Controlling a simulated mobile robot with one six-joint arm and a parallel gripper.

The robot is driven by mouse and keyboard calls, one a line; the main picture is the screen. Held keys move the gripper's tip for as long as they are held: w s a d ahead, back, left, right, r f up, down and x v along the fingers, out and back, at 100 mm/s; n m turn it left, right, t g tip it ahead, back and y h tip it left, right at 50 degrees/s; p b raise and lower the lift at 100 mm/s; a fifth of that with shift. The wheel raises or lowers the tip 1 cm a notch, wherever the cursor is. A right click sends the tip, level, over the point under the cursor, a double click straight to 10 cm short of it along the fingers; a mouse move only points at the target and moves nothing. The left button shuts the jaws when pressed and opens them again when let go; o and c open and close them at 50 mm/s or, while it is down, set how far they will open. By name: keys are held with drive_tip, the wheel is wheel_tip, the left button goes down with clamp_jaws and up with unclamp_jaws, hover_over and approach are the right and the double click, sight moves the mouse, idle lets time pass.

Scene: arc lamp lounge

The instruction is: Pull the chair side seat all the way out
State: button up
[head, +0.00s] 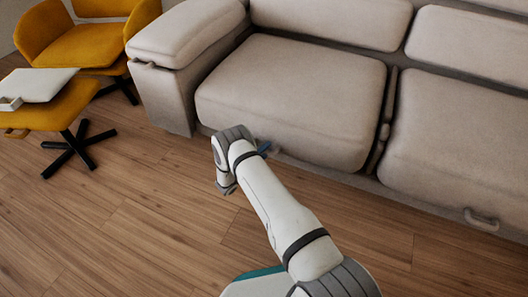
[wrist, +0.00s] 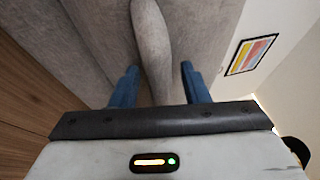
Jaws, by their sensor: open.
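The chair side seat (head: 292,95) is the sofa's left beige cushion seat, the one nearer the yellow armchair. It looks level with the neighbouring seat and close in to the sofa. My gripper (head: 264,148) is at the lower front edge of this seat, and my wrist hides part of that edge. In the wrist view my gripper (wrist: 160,86) is open, with one blue finger on each side of a rounded grey bar (wrist: 152,42). This bar looks like the seat's handle. I cannot tell whether the fingers touch it.
The right sofa seat (head: 460,135) has a grey handle (head: 482,219) low on its front. A yellow armchair (head: 85,42) and a footstool (head: 45,112) with a pale tray (head: 38,86) stand at left. The wooden floor (head: 130,220) before the sofa is clear.

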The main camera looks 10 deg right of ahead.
clamp_jaws()
idle(0.3)
